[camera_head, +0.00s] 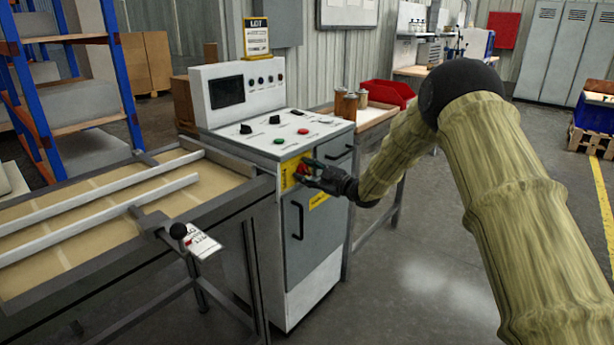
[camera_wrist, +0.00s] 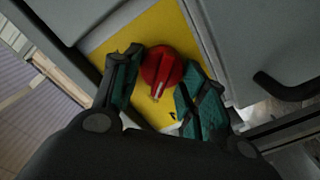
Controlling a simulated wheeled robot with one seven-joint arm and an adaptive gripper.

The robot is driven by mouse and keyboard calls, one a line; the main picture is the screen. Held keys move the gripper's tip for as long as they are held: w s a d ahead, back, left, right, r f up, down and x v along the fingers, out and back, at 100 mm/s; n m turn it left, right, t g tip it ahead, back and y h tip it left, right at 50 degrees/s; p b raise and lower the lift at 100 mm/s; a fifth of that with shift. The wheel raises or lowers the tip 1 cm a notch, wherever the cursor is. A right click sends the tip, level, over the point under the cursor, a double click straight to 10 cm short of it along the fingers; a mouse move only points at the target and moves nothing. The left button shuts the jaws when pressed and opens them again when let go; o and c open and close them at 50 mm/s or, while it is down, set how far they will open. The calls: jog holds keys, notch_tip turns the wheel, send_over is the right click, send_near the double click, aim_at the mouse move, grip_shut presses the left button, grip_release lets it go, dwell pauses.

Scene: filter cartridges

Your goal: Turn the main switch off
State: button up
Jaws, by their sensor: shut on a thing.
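The main switch is a round red rotary knob (camera_wrist: 161,66) on a yellow plate (camera_wrist: 120,38), seen in the wrist view. A pale mark on the knob points toward the bottom of that picture. In the head view the yellow plate (camera_head: 288,178) is on the upper front of the grey and white control cabinet (camera_head: 322,235). The knob is mostly covered there by my fingers. My gripper (camera_wrist: 163,84) has one green-padded finger on each side of the knob and is shut on it. It also shows at the cabinet front in the head view (camera_head: 311,172).
A conveyor with guide rails (camera_head: 95,218) stands left of the cabinet; a tag (camera_head: 203,245) hangs from its side. A black door handle (camera_head: 298,220) is below the switch. A bench with a red bin (camera_head: 388,92) stands behind. The floor at right is partly clear.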

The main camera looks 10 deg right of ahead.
jog(key=shift+n, duration=0.4)
jog(key=o, duration=1)
jog(key=shift+c, duration=0.2)
jog(key=v, duration=1.2)
